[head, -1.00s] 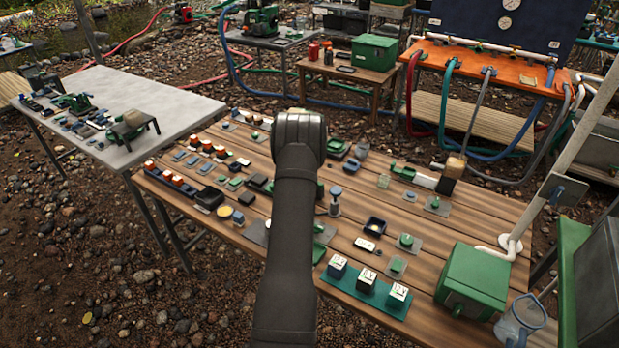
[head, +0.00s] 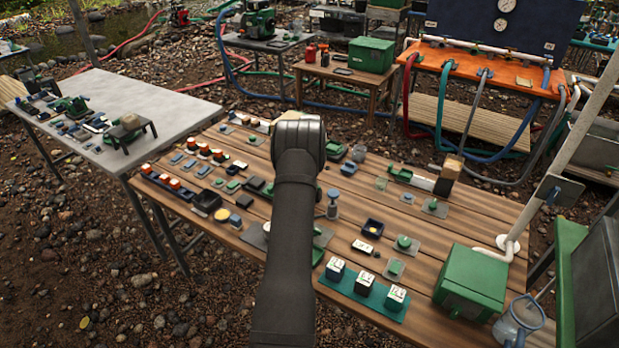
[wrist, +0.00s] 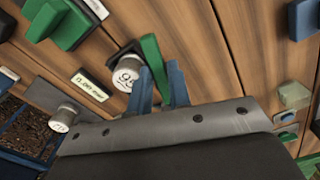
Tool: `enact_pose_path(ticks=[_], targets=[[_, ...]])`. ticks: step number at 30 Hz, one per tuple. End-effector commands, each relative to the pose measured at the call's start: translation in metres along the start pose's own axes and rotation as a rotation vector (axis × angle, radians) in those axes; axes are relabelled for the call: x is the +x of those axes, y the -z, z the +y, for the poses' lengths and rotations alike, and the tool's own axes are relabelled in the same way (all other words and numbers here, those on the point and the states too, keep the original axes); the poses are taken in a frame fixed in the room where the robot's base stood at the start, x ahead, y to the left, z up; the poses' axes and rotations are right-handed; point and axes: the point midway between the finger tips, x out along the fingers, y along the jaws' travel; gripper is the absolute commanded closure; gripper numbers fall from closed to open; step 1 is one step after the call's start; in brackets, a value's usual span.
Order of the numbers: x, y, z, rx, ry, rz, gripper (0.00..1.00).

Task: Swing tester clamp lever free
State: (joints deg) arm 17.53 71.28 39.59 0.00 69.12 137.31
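In the wrist view a green lever (wrist: 154,60) stands by a dark bracket and a round silver dial (wrist: 126,73) with digits on its face. I take this to be the tester with its clamp lever. My gripper (wrist: 163,82) has two blue fingers, one on each side of the green lever's lower part. I cannot tell whether the fingers press on it. In the head view my dark arm reaches over the wooden table (head: 420,232) and hides the gripper and the lever.
A small labelled plate (wrist: 91,86) lies beside the dial, with a second silver dial (wrist: 63,118) lower left. In the head view a green box (head: 472,280) and several small parts crowd the table.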

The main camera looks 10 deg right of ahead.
Motion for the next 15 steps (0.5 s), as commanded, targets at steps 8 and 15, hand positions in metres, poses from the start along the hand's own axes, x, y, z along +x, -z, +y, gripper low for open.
enact_pose_path(ticks=[8,15], targets=[[0.0005,0.0007,-0.0078,0.178,0.0,0.0,0.83],[0.0003,0.0008,-0.0079,0.186,0.0,0.0,0.83]])
